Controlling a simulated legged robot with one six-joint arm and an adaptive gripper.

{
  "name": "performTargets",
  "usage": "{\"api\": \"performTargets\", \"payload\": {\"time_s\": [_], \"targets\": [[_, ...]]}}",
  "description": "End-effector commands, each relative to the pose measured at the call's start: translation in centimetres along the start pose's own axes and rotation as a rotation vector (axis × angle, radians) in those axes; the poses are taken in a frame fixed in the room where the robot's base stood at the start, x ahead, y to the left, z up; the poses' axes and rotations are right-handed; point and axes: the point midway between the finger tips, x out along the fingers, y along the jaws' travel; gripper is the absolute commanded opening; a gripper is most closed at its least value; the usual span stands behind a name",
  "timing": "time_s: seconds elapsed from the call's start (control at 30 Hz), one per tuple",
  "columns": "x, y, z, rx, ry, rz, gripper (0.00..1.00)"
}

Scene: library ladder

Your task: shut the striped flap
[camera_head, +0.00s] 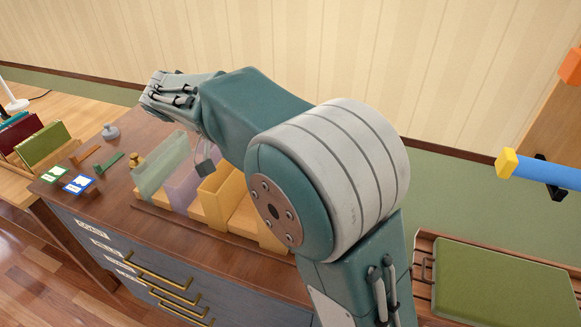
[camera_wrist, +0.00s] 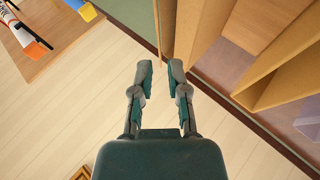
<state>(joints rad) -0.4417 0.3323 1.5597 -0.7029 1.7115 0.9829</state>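I cannot make out a striped flap in either view. In the head view my arm reaches to the upper left over the dark wooden cabinet (camera_head: 75,185); my gripper's fingertips cannot be made out there. On the cabinet top stands a row of upright holders: a pale green one (camera_head: 162,167), a purple one (camera_head: 182,188) and a yellow one (camera_head: 218,194).
A brass weight (camera_head: 137,160), a grey knobbed piece (camera_head: 110,131) and labelled cards (camera_head: 79,184) lie on the cabinet. Brass handles (camera_head: 160,270) stick out in front. A blue tube with a yellow end (camera_head: 507,162) and a green pad (camera_head: 500,285) are at right. The striped wall (camera_head: 420,60) stands behind.

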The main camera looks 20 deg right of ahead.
Motion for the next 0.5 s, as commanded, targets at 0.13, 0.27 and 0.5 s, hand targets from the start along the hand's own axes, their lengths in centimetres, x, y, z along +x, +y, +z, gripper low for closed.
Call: {"api": "performTargets", "payload": {"time_s": [0.13,0.27,0.5], "targets": [[2.5,0.1,0.1,-0.001,-0.004,0.001,0.20],[4.8,0.0,0.1,-0.002,-0.003,0.003,0.20],[8.6,-0.1,0.1,-0.002,-0.002,0.002,0.20]]}}
